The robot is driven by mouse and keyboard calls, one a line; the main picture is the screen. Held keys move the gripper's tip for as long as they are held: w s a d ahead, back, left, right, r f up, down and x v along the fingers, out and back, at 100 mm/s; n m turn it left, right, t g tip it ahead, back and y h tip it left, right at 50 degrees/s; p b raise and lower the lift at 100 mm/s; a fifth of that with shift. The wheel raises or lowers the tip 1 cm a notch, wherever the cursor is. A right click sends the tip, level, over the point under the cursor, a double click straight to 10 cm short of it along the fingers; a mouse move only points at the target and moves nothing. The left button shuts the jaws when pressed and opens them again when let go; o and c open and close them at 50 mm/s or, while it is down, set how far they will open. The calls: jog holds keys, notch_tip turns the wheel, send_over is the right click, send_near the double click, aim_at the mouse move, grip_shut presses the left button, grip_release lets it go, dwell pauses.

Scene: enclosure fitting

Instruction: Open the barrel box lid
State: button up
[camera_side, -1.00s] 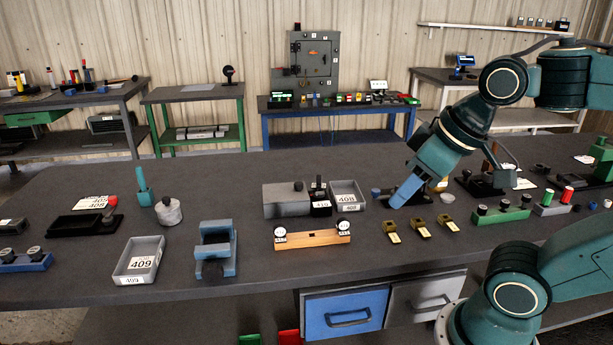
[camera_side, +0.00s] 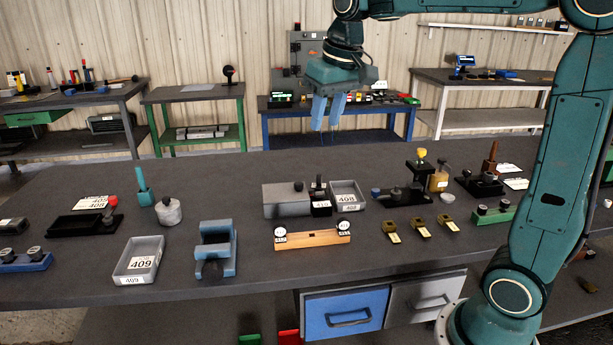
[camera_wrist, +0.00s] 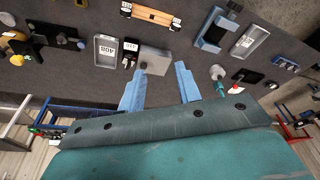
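A grey box with a flat lid and a small dark knob (camera_side: 285,201) stands near the middle of the bench; it looks like the barrel box, with its lid on. My gripper (camera_side: 326,129) is raised high above the bench, fingers pointing down. In the wrist view my gripper (camera_wrist: 160,88) has its two blue fingers apart with nothing between them. It does not touch the box.
A black block (camera_side: 320,204) and a grey tray marked 408 (camera_side: 348,205) stand close right of the box. A wooden holder with two round gauges (camera_side: 312,239) is in front. A blue cradle (camera_side: 216,250) and tray 409 (camera_side: 140,262) lie front left. The bench behind the box is clear.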

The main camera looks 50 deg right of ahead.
jog(key=w+d+f+m+g, duration=0.1)
jog(key=w+d+f, duration=0.15)
jog(key=w, duration=0.25)
jog(key=w+d+f+m+g, duration=0.1)
jog(key=w+d, duration=0.3)
jog(key=w, duration=0.1)
jog(key=m+g, duration=0.1)
send_over(298, 183)
notch_tip(298, 183, down, 8)
jog(key=f, duration=0.1)
jog(key=shift+d+r, duration=0.1)
jog(key=shift+r, duration=0.15)
jog(key=shift+f, duration=0.1)
jog(key=shift+s+f, duration=0.1)
jog(key=shift+f, duration=6.7)
grip_shut()
